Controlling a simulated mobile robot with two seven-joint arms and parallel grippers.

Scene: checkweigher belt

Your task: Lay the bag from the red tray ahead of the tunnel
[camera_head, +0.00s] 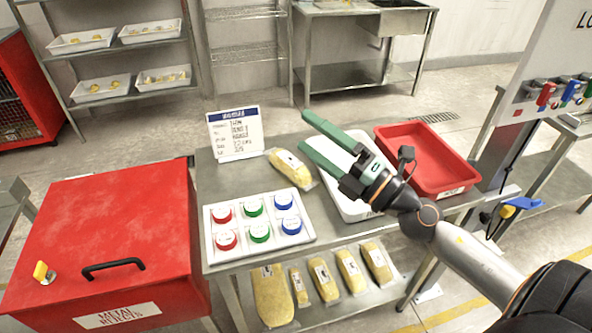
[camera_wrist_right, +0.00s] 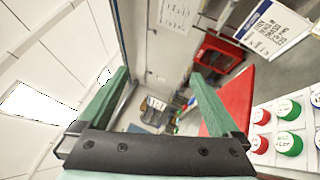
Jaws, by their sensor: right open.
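The red tray (camera_head: 463,176) stands at the right of the steel table, and its visible inside looks empty. A clear bag with yellow contents (camera_head: 290,168) lies on the table left of the white tray (camera_head: 352,212), not in the red tray. My right gripper (camera_head: 304,131) is open and empty, with green fingers pointing left, seen above the white tray and partly hiding it. It also shows open in the right wrist view (camera_wrist_right: 160,78), with nothing between its fingers. My left gripper is out of view. I cannot make out a tunnel.
A printed card (camera_head: 235,134) stands behind a white board (camera_head: 258,252) of red, green and blue discs. A red metal rejects box (camera_head: 100,225) is at left. Several yellow bags lie on the lower shelf (camera_head: 340,308). A white cabinet (camera_head: 555,60) rises at right.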

